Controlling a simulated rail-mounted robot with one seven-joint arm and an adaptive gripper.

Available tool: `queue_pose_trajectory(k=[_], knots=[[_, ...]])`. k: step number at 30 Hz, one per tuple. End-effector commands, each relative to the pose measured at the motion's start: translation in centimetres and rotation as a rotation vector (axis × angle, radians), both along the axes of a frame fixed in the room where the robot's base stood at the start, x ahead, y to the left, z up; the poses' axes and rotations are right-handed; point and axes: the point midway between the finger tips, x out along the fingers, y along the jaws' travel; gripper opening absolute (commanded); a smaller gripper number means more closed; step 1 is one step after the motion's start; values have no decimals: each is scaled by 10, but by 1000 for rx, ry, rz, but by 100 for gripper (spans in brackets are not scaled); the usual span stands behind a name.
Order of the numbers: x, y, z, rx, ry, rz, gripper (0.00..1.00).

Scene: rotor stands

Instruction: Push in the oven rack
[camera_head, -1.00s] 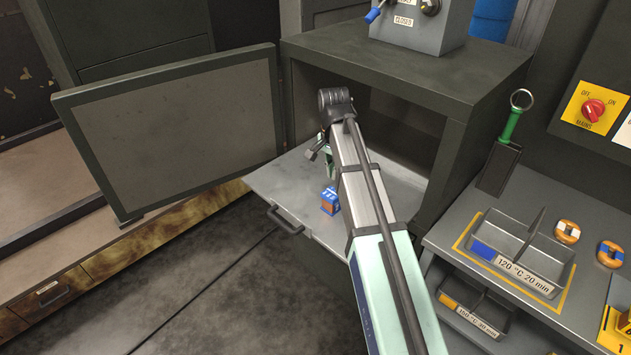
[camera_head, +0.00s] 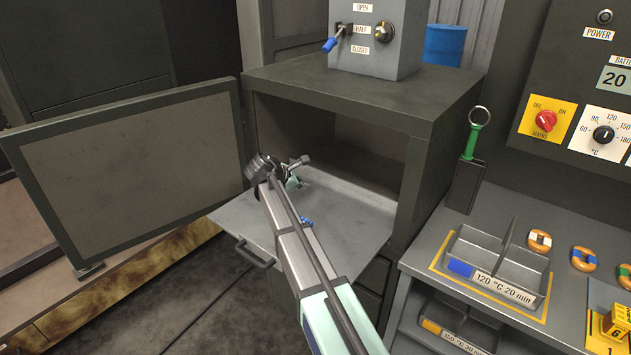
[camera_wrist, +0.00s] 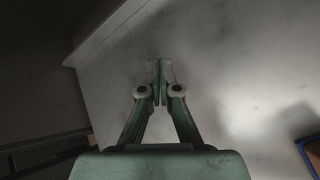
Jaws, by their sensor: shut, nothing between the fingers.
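The oven rack (camera_head: 236,214) is a flat grey metal sheet with a dark bar handle (camera_head: 256,254) at its front edge. It sticks out of the open oven (camera_head: 455,105), with its rear part inside. A small blue and orange block (camera_head: 306,221) stands on the rack, mostly hidden behind my arm; its edge shows at the lower right of the wrist view (camera_wrist: 312,150). My gripper (camera_wrist: 158,82) is shut and empty. In the head view my gripper (camera_head: 294,182) is over the rack near the oven mouth, partly hidden by my wrist. Contact with the rack cannot be told.
The oven door (camera_head: 130,165) stands wide open at the left. A control box (camera_head: 378,45) with a blue-handled lever sits on the oven. At the right, a bench holds a labelled tray (camera_head: 497,265) and several striped rings (camera_head: 584,258). A green-handled tool (camera_head: 470,165) is beside the oven.

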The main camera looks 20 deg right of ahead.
Motion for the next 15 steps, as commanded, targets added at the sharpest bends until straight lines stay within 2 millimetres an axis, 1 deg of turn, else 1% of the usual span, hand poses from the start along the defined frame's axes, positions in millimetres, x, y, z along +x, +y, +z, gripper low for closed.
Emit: queue_pose_trajectory(k=[1,3,6,10,15], knots=[[10,1,-5,-73,54,78,0],[19,1,-5,-170,126,175,0],[28,2,-6,-276,210,277,0],[35,2,-6,-356,273,350,0],[40,-4,-9,-379,293,369,0]])
